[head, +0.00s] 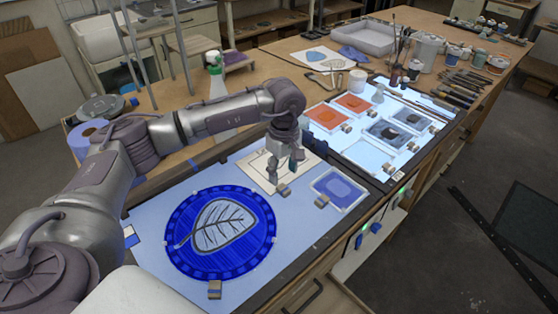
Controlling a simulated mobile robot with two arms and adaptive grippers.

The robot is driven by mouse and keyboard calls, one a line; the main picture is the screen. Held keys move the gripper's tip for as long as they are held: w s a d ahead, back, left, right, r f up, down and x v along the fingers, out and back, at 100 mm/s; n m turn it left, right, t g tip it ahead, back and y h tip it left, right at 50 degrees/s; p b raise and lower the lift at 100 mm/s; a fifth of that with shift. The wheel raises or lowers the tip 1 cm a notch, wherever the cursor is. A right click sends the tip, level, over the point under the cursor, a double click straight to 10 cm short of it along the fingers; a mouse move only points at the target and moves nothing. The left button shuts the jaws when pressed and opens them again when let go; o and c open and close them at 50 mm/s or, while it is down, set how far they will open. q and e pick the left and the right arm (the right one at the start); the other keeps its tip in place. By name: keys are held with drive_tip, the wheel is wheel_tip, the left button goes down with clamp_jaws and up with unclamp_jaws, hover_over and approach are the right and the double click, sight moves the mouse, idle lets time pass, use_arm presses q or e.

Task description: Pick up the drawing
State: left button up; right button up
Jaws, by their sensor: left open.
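A cream sheet (256,166) with a drawn square outline, which looks like the drawing, lies on the lit blue table top (145,204). My left gripper (285,170) is open, fingers pointing down, over the right part of this sheet. The gripper hides part of the sheet, and I cannot tell whether the fingertips touch it. A round blue glass piece (192,259) with a pale leaf lies in front and to the left. My right gripper is not in view.
A second light panel (352,152) holds orange and grey panes. A spray bottle (216,82) stands behind my left arm. Jars (425,50) and brushes crowd the back right.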

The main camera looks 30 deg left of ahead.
sight(285, 189)
use_arm(q)
drive_tip(key=shift+f, duration=0.4)
drive_tip(key=f+p, duration=0.2)
drive_tip(key=f, duration=0.1)
drive_tip(key=f+p, duration=0.1)
drive_tip(key=shift+d+f, duration=0.3)
drive_tip(key=shift+d, duration=0.05)
drive_tip(key=shift+f, duration=0.45)
clamp_jaws()
